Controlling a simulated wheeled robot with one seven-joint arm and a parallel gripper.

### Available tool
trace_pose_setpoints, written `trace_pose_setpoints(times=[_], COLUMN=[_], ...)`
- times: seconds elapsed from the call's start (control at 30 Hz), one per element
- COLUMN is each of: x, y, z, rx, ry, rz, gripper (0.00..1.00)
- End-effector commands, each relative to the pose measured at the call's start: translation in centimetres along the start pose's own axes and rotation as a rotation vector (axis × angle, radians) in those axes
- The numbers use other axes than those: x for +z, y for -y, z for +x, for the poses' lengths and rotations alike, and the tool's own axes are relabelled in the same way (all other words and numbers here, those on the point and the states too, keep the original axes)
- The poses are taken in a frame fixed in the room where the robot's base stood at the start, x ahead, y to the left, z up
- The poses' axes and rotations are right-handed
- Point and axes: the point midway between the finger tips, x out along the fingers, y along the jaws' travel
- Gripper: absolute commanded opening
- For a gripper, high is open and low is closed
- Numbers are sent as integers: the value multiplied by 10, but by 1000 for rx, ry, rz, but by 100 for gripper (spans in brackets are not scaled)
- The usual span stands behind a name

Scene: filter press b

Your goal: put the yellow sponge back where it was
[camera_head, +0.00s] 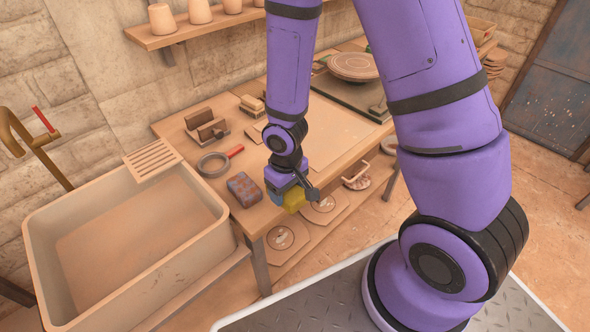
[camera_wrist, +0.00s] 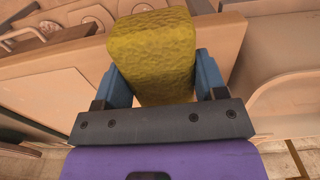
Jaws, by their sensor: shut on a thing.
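The yellow sponge (camera_wrist: 152,58) is a rough block held between the two blue fingers of my gripper (camera_wrist: 166,85) in the wrist view. In the head view the sponge (camera_head: 294,199) shows below my gripper (camera_head: 284,193), near the front edge of the wooden workbench (camera_head: 325,150). My gripper is shut on the sponge. Whether the sponge touches the bench cannot be told. A brown-grey mottled block (camera_head: 244,189) lies on the bench just left of my gripper.
A large beige sink (camera_head: 45,225) with a ribbed ledge (camera_head: 152,158) stands left of the bench. A round ring with a red handle (camera_head: 214,165) and a wooden holder (camera_head: 207,127) lie farther back. A lower shelf (camera_head: 300,238) holds round plates. My upper arm covers part of the bench.

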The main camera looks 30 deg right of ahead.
Motion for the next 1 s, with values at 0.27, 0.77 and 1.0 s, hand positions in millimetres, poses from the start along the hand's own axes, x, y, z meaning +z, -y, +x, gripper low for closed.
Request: trace_pose_setpoints(times=[0.27, 0.77, 1.0], x=[-32, -123, -135], y=[-18, -66, -72], z=[5, 14, 15], rx=[-2, -2, -1], ry=[-2, -1, 0], rz=[4, 2, 0], gripper=[43, 43, 43])
